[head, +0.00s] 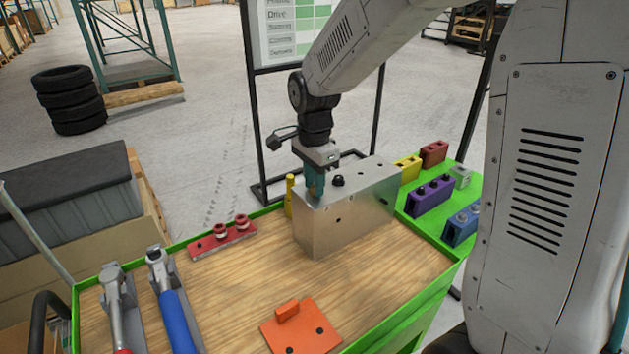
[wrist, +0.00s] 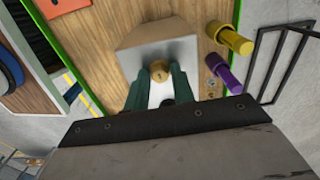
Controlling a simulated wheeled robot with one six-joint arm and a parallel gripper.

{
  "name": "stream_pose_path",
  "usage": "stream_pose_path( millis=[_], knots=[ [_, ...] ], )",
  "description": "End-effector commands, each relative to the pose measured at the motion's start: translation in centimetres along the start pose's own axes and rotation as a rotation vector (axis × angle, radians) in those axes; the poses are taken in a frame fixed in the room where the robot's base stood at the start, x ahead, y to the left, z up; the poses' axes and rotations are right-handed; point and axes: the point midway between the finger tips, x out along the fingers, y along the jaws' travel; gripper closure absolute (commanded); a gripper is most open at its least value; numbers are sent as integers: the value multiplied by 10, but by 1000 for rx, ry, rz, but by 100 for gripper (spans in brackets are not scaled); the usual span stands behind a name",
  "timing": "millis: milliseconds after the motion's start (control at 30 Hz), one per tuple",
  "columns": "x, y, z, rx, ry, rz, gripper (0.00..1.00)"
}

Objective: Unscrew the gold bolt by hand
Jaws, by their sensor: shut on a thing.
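The gold bolt (wrist: 157,74) shows in the wrist view as a round head over the silver metal block (wrist: 180,52). My gripper (wrist: 157,82) has its two dark green fingers on either side of the bolt head, closed on it. In the head view my gripper (head: 315,187) points straight down at the near left end of the block's top (head: 345,215). There the fingers mostly hide the bolt, and I cannot tell how far its thread sits in the block.
A dark bolt (head: 338,181) stands on the block beside my gripper, and a yellow post (head: 289,196) rises at its left. A red rail (head: 222,238), an orange plate (head: 302,328) and two long-handled tools (head: 170,300) lie on the wooden top. Coloured blocks (head: 429,195) line the right side.

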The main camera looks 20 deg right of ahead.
Motion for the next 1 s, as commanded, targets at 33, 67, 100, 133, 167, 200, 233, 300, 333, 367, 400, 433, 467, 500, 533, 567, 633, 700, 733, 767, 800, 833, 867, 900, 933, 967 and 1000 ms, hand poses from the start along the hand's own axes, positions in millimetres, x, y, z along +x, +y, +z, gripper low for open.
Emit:
stream_pose_path(
  millis=[33,67,100,133,167,200,233,300,333,367,400,433,467,500,533,567,633,700,733,767,800,833,867,900,933,967,1000],
  knots=[
    [0,0,0,-33,0,-1,100],
    [0,0,0,-65,0,-1,100],
    [-1,0,0,-119,0,-2,100],
    [-1,0,0,-166,0,-2,100],
    [-1,0,0,-213,0,-2,100],
    [-1,0,0,-277,0,-2,100],
    [-1,0,0,-324,0,-2,100],
    [-2,0,0,-433,0,-2,100],
    [-2,0,0,-479,0,-2,100],
    [-2,0,0,-526,1,-2,100],
    [-2,0,0,-588,1,-2,100],
    [-2,0,0,-634,1,-2,100],
    [-3,0,0,-681,1,-2,100],
    [-3,0,0,-743,1,-2,100],
    [-3,0,0,-789,1,-2,100],
    [-3,0,0,-836,1,-2,100],
    [-4,-1,0,-944,1,-2,100],
    [-4,0,0,-1053,1,-2,100],
    [-4,0,0,-1095,1,-2,100],
    [-4,-1,0,-1136,1,-2,100],
    [-4,-1,0,-1183,1,-1,100],
    [-4,-1,0,-1213,1,-2,100],
    [-4,-1,0,-1237,1,-2,100],
    [-5,-1,0,-1261,1,-2,100],
    [-5,-1,0,-1273,1,-2,100],
    [-5,-1,0,-1281,1,-2,100],
    [-5,-1,0,-1285,1,-2,100]
  ],
)
